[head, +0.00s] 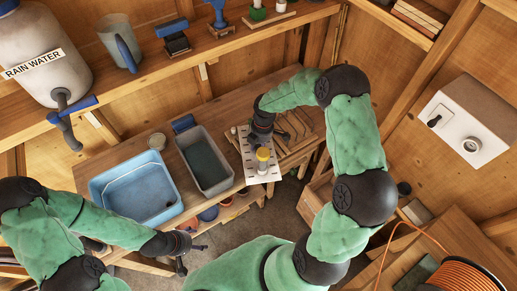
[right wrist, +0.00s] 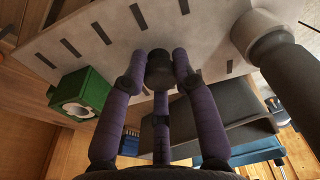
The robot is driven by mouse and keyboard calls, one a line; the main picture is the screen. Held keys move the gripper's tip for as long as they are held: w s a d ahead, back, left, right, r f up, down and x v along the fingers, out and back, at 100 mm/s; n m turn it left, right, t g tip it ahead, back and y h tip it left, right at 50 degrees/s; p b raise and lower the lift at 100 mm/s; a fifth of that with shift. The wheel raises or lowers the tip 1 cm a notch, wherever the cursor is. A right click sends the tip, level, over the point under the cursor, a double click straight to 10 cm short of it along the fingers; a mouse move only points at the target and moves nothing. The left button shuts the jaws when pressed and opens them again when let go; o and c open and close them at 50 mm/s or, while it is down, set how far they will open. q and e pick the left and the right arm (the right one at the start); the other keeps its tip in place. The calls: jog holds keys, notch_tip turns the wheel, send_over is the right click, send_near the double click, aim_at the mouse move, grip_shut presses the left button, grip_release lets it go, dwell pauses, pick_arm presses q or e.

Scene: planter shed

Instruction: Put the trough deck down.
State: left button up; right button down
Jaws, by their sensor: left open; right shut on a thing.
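The trough deck (head: 262,175) is a pale plate with dark slots, right of the grey trough (head: 222,182) in the head view. A yellow-topped post stands on it. My right gripper (head: 262,130) is shut on the deck's dark knob; in the right wrist view its fingers close around that knob on the slotted plate (right wrist: 110,28). The deck looks raised over the bench, its near end past the bench's front edge; the exact gap cannot be told. The trough is open on top. My left gripper (head: 183,258) is open and empty, low in front of the bench.
Wooden slats (head: 298,128) lie right of the deck. A shelf at the back holds a rain water barrel (head: 40,50). A green box (right wrist: 80,95) shows in the right wrist view.

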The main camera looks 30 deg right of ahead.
jog(key=shift+f, duration=0.75)
jog(key=c, duration=1)
grip_release()
jog(key=shift+f, duration=0.1)
jog(key=r, duration=0.4)
jog(key=d+r+p, duration=0.1)
jog(key=r, duration=0.7)
jog(key=shift+s+d+r+p, duration=0.1)
jog(key=shift+d+p, duration=0.1)
jog(key=shift+p, duration=0.2)
